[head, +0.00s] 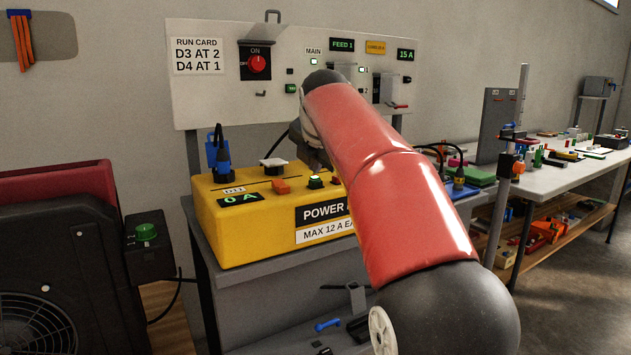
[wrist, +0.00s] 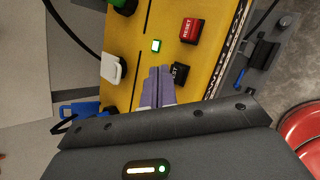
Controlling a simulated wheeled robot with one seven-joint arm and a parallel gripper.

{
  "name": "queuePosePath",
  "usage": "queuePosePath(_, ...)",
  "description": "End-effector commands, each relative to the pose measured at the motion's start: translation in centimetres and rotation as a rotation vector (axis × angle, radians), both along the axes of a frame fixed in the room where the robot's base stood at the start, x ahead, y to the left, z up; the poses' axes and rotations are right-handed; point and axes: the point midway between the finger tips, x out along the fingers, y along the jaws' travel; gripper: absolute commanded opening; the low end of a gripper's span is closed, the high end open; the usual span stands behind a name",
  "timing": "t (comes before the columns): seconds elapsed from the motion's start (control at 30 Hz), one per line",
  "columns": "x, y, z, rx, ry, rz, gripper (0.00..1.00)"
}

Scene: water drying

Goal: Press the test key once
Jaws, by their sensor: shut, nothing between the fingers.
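The test key (wrist: 181,73) is a small black key on the yellow power box (head: 228,245). In the wrist view it sits right beside my fingertips, and they partly cover it and its label. I cannot tell whether the tips touch the key or the panel. The red reset key (wrist: 191,30) lies above the test key in the wrist view, with a lit green lamp (wrist: 156,45) to its left. In the head view my arm hides part of the box, and I cannot make out the test key.
A blue plug (head: 218,152) stands on the box's left end, near a white part (head: 273,165) and an orange block (head: 280,186). The box's display (head: 241,199) reads 0 A. A wall panel (head: 205,100) with a red knob (head: 258,64) rises behind.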

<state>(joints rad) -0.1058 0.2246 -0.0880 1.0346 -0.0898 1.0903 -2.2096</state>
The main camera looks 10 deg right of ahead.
Motion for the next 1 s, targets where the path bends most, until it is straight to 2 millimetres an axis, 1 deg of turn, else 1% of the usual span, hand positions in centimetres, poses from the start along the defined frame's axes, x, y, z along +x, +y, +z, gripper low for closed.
queuePosePath(0.37,0.00,0.00,-0.04,0.000,0.000,0.000,0.00)
queuePosePath(0.63,-0.03,-0.02,-0.87,0.000,0.001,0.000,0.00)
queuePosePath(1.0,-0.01,-0.01,-0.86,0.000,0.000,0.000,0.00)
